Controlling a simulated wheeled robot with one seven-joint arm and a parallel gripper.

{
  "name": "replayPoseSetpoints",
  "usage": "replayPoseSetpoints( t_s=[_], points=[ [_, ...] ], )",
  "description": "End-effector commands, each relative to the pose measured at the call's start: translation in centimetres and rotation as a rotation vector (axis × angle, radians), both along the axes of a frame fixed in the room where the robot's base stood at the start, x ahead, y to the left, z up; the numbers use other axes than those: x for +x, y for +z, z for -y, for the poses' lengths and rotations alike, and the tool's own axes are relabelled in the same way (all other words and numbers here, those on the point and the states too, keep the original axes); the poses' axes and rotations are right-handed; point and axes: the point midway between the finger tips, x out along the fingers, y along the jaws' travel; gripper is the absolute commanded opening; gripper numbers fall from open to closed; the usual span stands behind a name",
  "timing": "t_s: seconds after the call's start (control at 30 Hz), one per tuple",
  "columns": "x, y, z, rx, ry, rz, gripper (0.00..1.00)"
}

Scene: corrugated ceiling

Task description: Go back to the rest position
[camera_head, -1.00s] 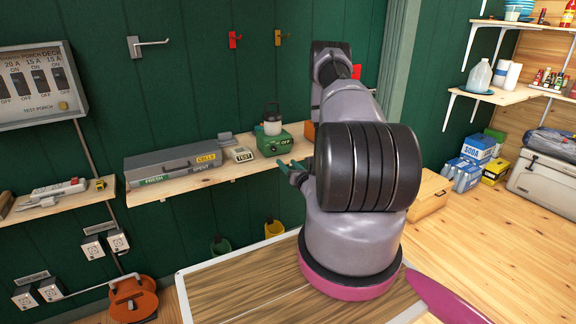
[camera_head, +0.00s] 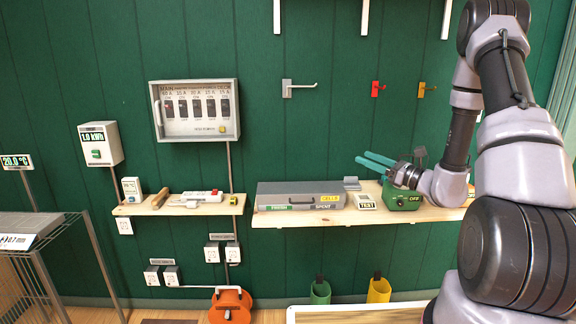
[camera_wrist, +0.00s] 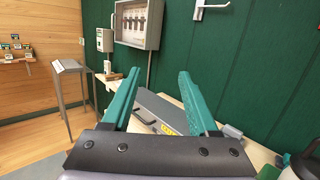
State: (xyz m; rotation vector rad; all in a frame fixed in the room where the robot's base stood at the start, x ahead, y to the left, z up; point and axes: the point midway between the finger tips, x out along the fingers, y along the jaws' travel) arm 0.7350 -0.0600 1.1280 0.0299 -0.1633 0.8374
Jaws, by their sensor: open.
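My gripper (camera_head: 376,161) is in front of the green wall, just above the wooden shelf, with its two teal fingers pointing left. In the wrist view my gripper (camera_wrist: 157,92) shows its fingers spread apart with nothing between them. The grey case labelled FRESH and SPENT (camera_head: 298,190) lies on the shelf below and left of the fingers. It also shows beyond the fingers in the wrist view (camera_wrist: 160,112). My arm reaches in from the right side of the head view.
The shelf (camera_head: 275,219) also carries a TEST meter (camera_head: 365,202) and a green box (camera_head: 402,197), close under my gripper. A breaker panel (camera_head: 195,110) and hooks (camera_head: 300,87) are on the wall. A smaller shelf (camera_head: 150,209) is at left. An orange reel (camera_head: 230,306) is on the floor.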

Motion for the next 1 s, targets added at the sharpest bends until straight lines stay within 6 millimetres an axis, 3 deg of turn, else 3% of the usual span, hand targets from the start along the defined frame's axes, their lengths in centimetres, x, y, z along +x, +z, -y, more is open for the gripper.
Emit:
replayPoseSetpoints(
  t_s=[0.03, 0.2, 0.43, 0.57, 0.7, 1.0],
  points=[
    [-1.2, 2.5, -2.0, -0.054, 0.091, 0.041, 0.60],
    [-6.7, 7.4, -7.1, -0.262, 0.375, 0.136, 0.60],
    [-14.8, 10.7, -10.3, -0.622, 0.674, 0.270, 0.60],
    [-18.8, 11.5, -10.2, -0.858, 0.792, 0.349, 0.60],
    [-22.0, 12.3, -8.9, -1.135, 0.868, 0.443, 0.60],
    [-25.6, 15.5, -3.9, -1.745, 0.839, 0.663, 0.60]
  ],
)
